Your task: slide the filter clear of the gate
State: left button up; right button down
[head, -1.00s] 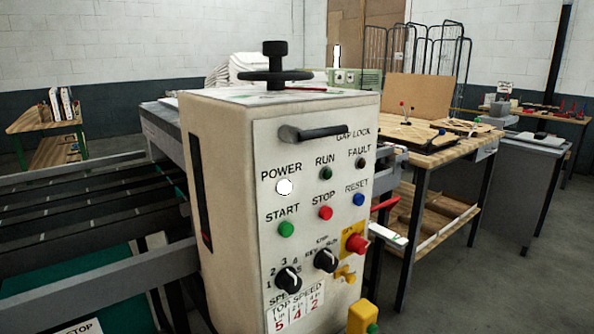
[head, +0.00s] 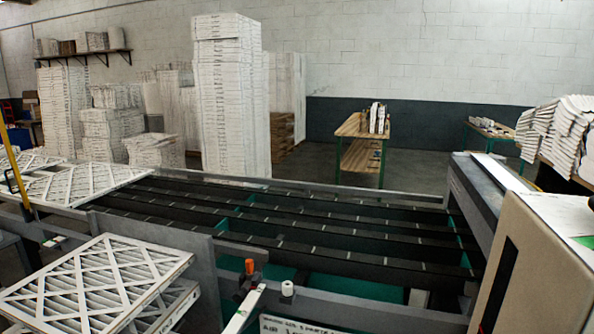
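Several flat pleated filters with white lattice faces are in the head view. Some lie side by side at the left end of the conveyor (head: 85,185). Others lie in a stack (head: 95,285) at the lower left, in front of the conveyor's side wall. The conveyor's dark belts (head: 300,228) run to the right and are bare in the middle. I cannot tell which part is the gate; a grey upright plate (head: 150,235) stands along the conveyor's near side by the stack. Neither of my grippers is in view.
The beige control cabinet (head: 545,265) blocks the lower right. A wooden bench (head: 360,130) stands beyond the conveyor. Tall stacks of white boxed filters (head: 228,95) stand behind it at the left. An orange-topped knob (head: 249,267) sticks up at the near edge.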

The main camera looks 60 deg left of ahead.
aim_at(72, 187)
jog(key=u, duration=3.05)
